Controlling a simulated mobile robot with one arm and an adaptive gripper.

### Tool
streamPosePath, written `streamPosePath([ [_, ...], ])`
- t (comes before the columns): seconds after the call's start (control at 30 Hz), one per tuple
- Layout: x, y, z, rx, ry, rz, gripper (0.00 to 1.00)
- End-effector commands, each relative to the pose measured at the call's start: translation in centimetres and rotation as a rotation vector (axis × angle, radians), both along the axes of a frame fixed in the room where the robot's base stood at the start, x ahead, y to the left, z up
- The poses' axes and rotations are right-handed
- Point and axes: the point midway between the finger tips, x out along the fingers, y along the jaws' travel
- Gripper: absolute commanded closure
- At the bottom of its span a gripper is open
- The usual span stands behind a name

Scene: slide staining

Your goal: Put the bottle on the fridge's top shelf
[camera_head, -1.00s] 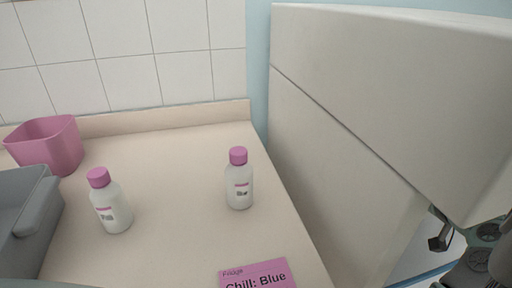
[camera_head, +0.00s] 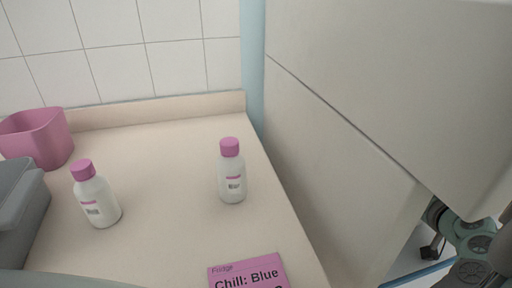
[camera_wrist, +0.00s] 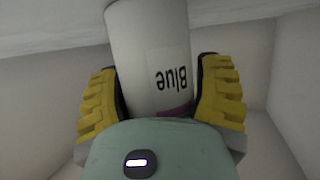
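In the wrist view, a white bottle (camera_wrist: 147,40) with "Blue" printed on its label, upside down in the picture, sits between the yellow-padded fingers of my gripper (camera_wrist: 160,92). The fingers are closed against its two sides. In the head view, a large off-white cabinet, apparently the fridge (camera_head: 400,90), fills the right side. My arm shows at the lower right beyond it; my gripper and the held bottle are hidden there.
Two white bottles with pink caps stand on the beige counter (camera_head: 165,250), one at left (camera_head: 98,205) and one near the fridge side (camera_head: 232,180). A pink card (camera_head: 250,272) reads "Fridge, Chill: Blue". A pink bin (camera_head: 38,138) and a grey tray (camera_head: 18,215) are at left.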

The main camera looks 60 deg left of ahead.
Motion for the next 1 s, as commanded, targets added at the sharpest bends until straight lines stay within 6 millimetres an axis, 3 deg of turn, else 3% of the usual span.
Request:
streamPosePath([
  [0.17,0.0,0.0,0.0,0.0,0.0,0.001,0.16],
  [0.53,-0.1,0.0,0.5,0.001,0.001,0.001,0.16],
  [1.0,-3.9,-5.4,2.8,0.001,0.0,-0.008,0.16],
])
